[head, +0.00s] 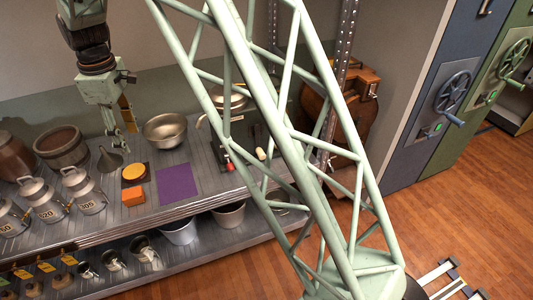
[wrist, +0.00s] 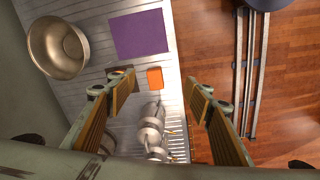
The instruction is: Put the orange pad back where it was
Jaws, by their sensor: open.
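A small orange pad (head: 133,196) lies on the grey slatted shelf, just in front of a dark square with a yellow-orange round top (head: 134,173). In the wrist view the orange pad (wrist: 155,77) shows between my fingertips, near the shelf edge. A flat purple square (head: 178,183) lies to the right of the pad; it also shows in the wrist view (wrist: 140,34). My gripper (head: 124,147) is open and empty, above and behind the pad, apart from it. In the wrist view its two fingers (wrist: 161,88) stand wide apart. The round-topped square is not clearly seen there.
A metal bowl (head: 165,130) and a funnel (head: 110,160) stand behind the pad. Milk cans (head: 82,190) and a wooden barrel (head: 60,148) stand left. A lower shelf holds buckets (head: 180,231). My green lattice column crosses the head view.

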